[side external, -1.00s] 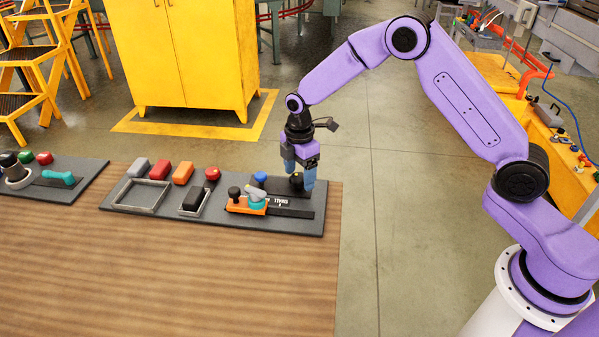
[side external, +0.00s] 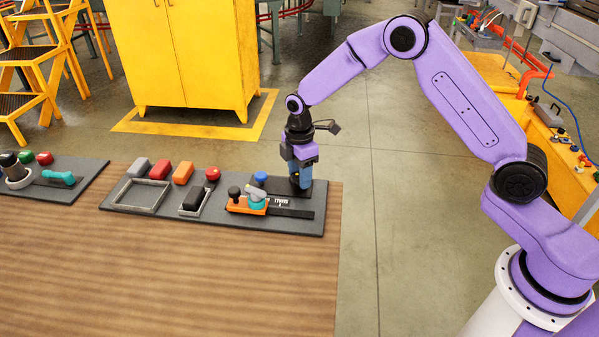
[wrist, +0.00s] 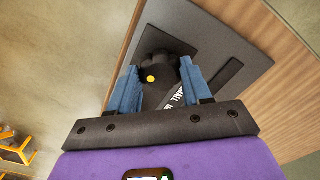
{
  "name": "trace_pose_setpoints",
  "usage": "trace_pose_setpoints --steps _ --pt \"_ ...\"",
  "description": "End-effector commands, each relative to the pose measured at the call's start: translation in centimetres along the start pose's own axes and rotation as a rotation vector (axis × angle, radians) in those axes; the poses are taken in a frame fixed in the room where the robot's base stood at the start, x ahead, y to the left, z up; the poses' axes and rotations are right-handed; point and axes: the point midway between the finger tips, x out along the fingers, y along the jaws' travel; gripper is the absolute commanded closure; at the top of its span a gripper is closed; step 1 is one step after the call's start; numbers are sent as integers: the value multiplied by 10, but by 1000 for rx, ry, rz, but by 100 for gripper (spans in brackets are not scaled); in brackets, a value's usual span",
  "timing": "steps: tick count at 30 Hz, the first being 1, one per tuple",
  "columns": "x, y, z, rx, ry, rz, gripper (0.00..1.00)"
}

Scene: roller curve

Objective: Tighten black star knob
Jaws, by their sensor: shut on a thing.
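The black star knob (wrist: 160,60) has a yellow dot and sits between my blue fingers in the wrist view. My gripper (wrist: 158,72) is shut on it, one finger on each side. In the side view my gripper (side external: 301,183) points straight down at the right end of the grey board (side external: 230,222). There the fingers mostly hide the knob. A dark plate with white lettering (side external: 278,202) lies beside the knob; the lettering is partly covered in the wrist view.
An orange fixture with a teal part (side external: 257,201) and a blue knob (side external: 261,177) stand just left of my gripper. Further left are a red knob (side external: 212,174), coloured blocks and an open tray (side external: 142,196). The wooden table (side external: 180,280) is clear in front.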

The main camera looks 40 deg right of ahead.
Motion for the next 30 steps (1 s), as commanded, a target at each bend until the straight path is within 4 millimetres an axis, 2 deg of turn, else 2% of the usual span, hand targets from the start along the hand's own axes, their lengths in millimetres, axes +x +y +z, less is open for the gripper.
trace_pose_setpoints --steps 30 --pt "-2 -1 0 938 1 1 81"
